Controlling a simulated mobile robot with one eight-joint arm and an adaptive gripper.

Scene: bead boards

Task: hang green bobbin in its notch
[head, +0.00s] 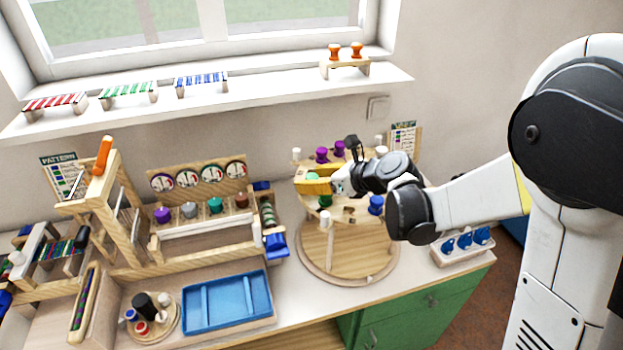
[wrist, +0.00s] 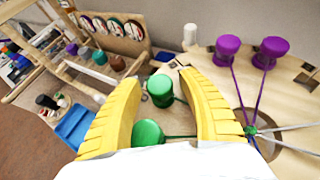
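My gripper (wrist: 162,79) has its yellow fingers spread apart above the round wooden braiding disc (wrist: 205,62). Two green bobbins show between the fingers in the wrist view: one (wrist: 160,90) near the fingertips, and one (wrist: 148,133) closer to the palm, its lower part hidden by my white gripper body. I see a clear gap between the fingers and the bobbins. Green threads run from them toward the knot (wrist: 250,131) at the disc's middle. In the head view my gripper (head: 312,181) is over the disc's left side, with a green bobbin (head: 325,201) below it.
Two purple bobbins (wrist: 228,45) stand at the disc's back edge, and a blue bobbin (head: 376,204) at its right. Left are a bobbin rack (head: 200,228) and a blue tray (head: 228,300). The round wooden base (head: 330,262) is mostly clear.

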